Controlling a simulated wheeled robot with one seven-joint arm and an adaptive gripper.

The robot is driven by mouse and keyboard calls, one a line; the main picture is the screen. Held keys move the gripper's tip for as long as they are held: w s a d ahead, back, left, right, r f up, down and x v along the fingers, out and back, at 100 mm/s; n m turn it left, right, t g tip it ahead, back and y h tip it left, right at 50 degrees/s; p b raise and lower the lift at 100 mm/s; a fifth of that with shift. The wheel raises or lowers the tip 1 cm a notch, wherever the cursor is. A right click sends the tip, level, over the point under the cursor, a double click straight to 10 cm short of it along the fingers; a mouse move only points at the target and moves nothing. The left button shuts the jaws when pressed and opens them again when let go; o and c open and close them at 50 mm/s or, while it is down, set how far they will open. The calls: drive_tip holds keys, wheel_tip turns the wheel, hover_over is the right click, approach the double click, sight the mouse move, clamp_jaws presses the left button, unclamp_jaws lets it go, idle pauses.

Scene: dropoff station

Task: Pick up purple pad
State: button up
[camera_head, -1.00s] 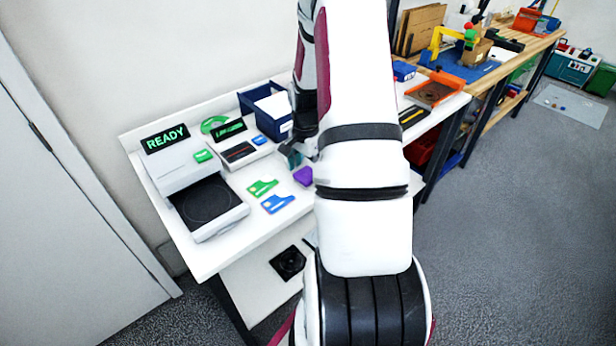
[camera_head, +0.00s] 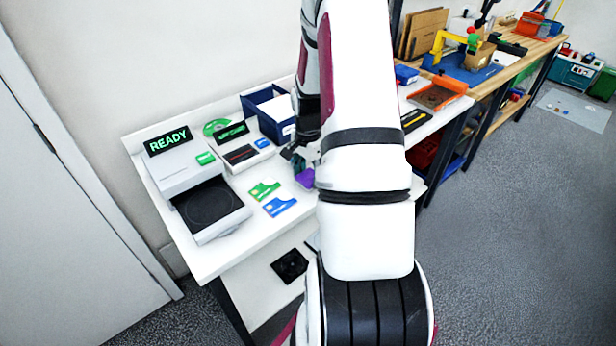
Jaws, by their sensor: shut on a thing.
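The purple pad (camera_head: 305,179) is a small purple piece at the right part of the white table, just left of my white arm. My gripper (camera_head: 301,168) is at the pad from above and behind, its dark fingers shut on it. My arm hides part of the gripper and the pad's right side. I cannot tell whether the pad touches the tabletop.
A green card (camera_head: 263,191) and a blue card (camera_head: 279,207) lie left of the pad. A scale-like device (camera_head: 207,202) with a READY display (camera_head: 167,140) stands at the left. A dark blue bin (camera_head: 270,112) stands behind. Bare tabletop (camera_head: 235,250) shows in front.

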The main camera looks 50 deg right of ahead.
sight(308, 178)
drive_tip(key=shift+r, duration=0.7)
drive_tip(key=shift+s+a+r+b, duration=0.15)
drive_tip(key=shift+r+b, duration=0.15)
drive_tip(key=shift+r, duration=0.65)
drive_tip(key=s+a+r, duration=0.1)
drive_tip(key=s+a, duration=0.6)
drive_tip(key=s, duration=0.7)
drive_tip(key=shift+a+r, duration=0.15)
drive_tip(key=o, duration=0.5)
drive_tip(key=shift+w, duration=0.1)
drive_tip(key=c, duration=0.4)
drive_tip(key=shift+w, duration=0.1)
drive_tip(key=shift+c, duration=0.2)
